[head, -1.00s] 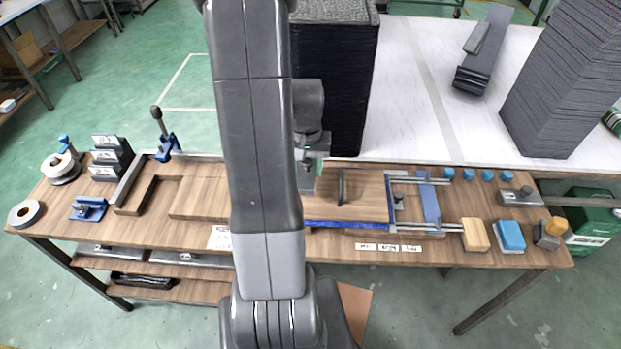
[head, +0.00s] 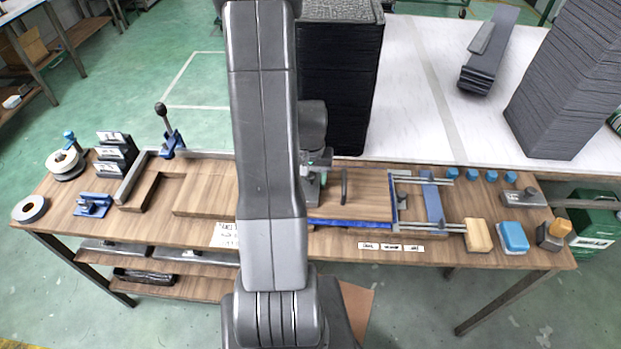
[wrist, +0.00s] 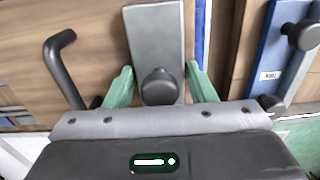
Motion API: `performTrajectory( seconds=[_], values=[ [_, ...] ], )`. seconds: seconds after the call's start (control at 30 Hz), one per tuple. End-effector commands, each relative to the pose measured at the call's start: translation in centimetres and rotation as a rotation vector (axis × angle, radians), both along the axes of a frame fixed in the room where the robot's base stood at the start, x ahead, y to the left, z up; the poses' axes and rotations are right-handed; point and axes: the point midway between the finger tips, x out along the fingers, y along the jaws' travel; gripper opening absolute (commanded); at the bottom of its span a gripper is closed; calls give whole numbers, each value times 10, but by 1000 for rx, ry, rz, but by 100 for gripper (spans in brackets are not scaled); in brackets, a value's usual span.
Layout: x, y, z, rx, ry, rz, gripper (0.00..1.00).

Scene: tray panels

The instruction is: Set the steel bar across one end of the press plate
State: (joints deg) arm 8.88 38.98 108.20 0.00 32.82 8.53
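The steel bar (wrist: 152,38) is a flat grey bar with a round black knob. In the wrist view it lies between the green fingers of my gripper (wrist: 160,72), which meet its two long edges. In the head view the bar (head: 311,188) is mostly behind my arm, at the left of the press plate's visible part. The press plate (head: 366,202) is a brown wooden board with a black handle (head: 344,187). The handle also shows left of the bar in the wrist view (wrist: 68,70). I cannot tell whether the bar touches the plate.
A blue strip (head: 348,224) runs along the plate's front. A blue-and-steel frame (head: 432,204) stands to its right. Another knobbed steel bar (head: 522,198), a wooden block (head: 478,235) and a blue-topped block (head: 512,237) lie farther right. A tall dark stack (head: 342,90) stands behind.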

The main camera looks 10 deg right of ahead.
Motion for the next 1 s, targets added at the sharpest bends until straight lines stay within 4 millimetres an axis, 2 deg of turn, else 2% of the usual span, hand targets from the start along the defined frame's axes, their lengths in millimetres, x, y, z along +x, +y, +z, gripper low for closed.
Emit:
performTrajectory(
  seconds=[0.03,0.07,0.1,0.37,0.53,0.67,1.0],
  values=[
    [0,0,1,0,0,0,61],
    [0,0,1,0,0,0,67],
    [0,0,1,0,0,0,67],
    [0,0,2,0,0,0,67],
    [1,0,11,0,-4,0,67],
    [1,0,30,-1,-5,0,67],
    [1,0,92,-1,-5,0,67]
  ],
)
